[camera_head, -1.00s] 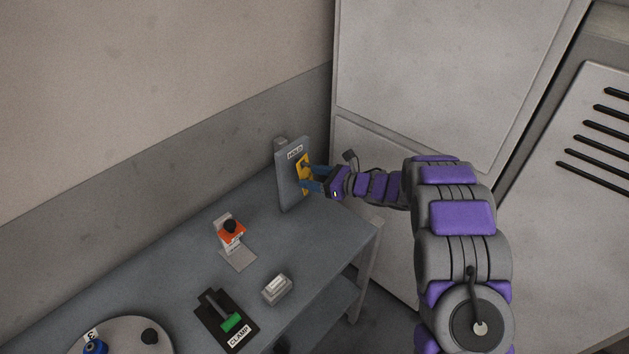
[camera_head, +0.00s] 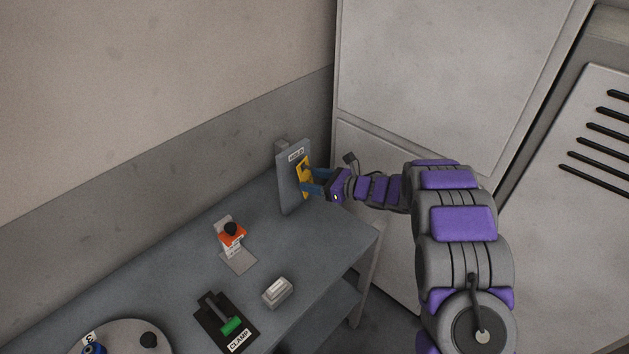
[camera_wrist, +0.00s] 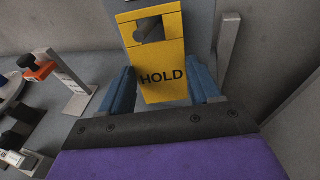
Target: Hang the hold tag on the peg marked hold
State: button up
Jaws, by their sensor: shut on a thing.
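The yellow hold tag (camera_wrist: 163,77) fills the middle of the wrist view, with HOLD printed on it and a hole near its top. A dark grey peg (camera_wrist: 150,29) shows in that hole. My gripper (camera_wrist: 166,88) is shut on the tag, with a blue finger at each side of its lower part. In the head view the tag (camera_head: 303,172) lies close against the grey upright board (camera_head: 291,192) marked HOLD, and my gripper (camera_head: 311,182) reaches it from the right. I cannot tell how far the peg passes through the hole.
The board stands at the back right of the grey bench (camera_head: 312,244). An orange-topped device (camera_head: 232,240), a pale block (camera_head: 277,292), a black clamp plate (camera_head: 225,323) and a round plate (camera_head: 125,330) are on the bench. A tall cabinet (camera_head: 430,80) stands behind my arm.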

jog(key=shift+w+a+f+y+b, duration=0.1)
jog(key=shift+a+f+y+b, duration=0.25)
jog(key=shift+b, duration=1.45)
jog(key=shift+d+t, duration=0.1)
jog(key=shift+t, duration=0.2)
jog(key=shift+w+a+y, duration=0.1)
jog(key=shift+a+y, duration=0.1)
jog(key=shift+y, duration=0.45)
jog(key=shift+f, duration=0.1)
jog(key=o, duration=1.1)
